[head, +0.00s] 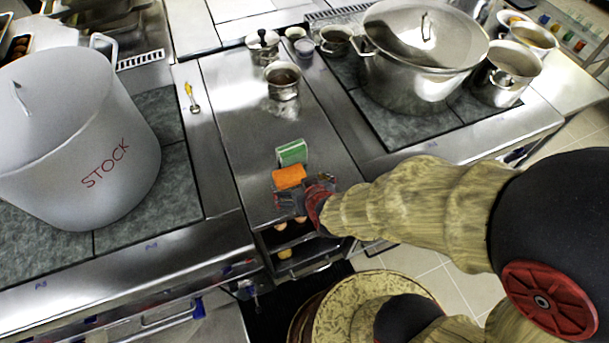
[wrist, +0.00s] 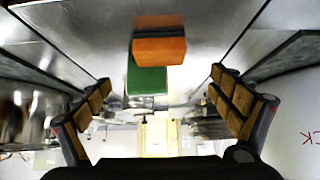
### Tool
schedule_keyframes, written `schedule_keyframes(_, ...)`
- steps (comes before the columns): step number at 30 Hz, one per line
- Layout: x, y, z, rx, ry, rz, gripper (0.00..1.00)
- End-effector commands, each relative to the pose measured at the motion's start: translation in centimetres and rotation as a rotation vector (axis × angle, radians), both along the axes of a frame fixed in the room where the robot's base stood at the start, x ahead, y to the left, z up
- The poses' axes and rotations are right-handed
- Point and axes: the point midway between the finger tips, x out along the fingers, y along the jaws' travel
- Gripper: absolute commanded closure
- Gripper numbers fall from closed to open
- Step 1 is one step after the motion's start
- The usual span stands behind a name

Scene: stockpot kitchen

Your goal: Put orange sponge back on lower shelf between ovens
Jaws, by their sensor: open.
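The orange sponge (head: 289,177) sits on the steel counter between the two stove sections, near its front edge. It also shows in the wrist view (wrist: 160,51), in line with the gap between my fingers and not gripped. My gripper (head: 290,202) is open and empty, just in front of the sponge at the counter edge. Its two padded fingers (wrist: 160,80) are spread wide in the wrist view. The lower shelf (head: 318,264) is below the counter, between the ovens, and holds small round orange and yellowish items. My gripper partly hides the shelf opening.
A green sponge (head: 292,153) lies just behind the orange one. Small steel pots (head: 283,82) stand farther back. A big stockpot (head: 75,140) stands left and a lidded pot (head: 420,50) right. A yellow-patterned round object (head: 365,290) is on the floor side.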

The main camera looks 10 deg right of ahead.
Motion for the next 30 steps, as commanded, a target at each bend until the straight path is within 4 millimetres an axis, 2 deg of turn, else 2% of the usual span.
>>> schedule_keyframes(5, -0.2, -0.1, 0.2, 0.001, 0.001, -0.001, 0.07)
schedule_keyframes(8, 0.2, -0.4, 1.5, 0.012, 0.011, -0.008, 0.07)
schedule_keyframes(11, 0.5, -1.2, 4.5, 0.032, 0.037, -0.024, 0.07)
schedule_keyframes(14, 0.2, -3.1, 8.9, 0.047, 0.079, -0.049, 0.07)
schedule_keyframes(17, -1.4, -5.8, 13.4, 0.043, 0.126, -0.083, 0.07)
schedule_keyframes(21, -5.2, -10.1, 18.7, 0.015, 0.191, -0.152, 0.07)
schedule_keyframes(25, -9.2, -13.3, 22.0, -0.015, 0.241, -0.219, 0.07)
schedule_keyframes(27, -10.9, -14.5, 23.0, -0.029, 0.263, -0.247, 0.07)
schedule_keyframes(30, -12.4, -15.4, 23.7, -0.039, 0.281, -0.272, 0.07)
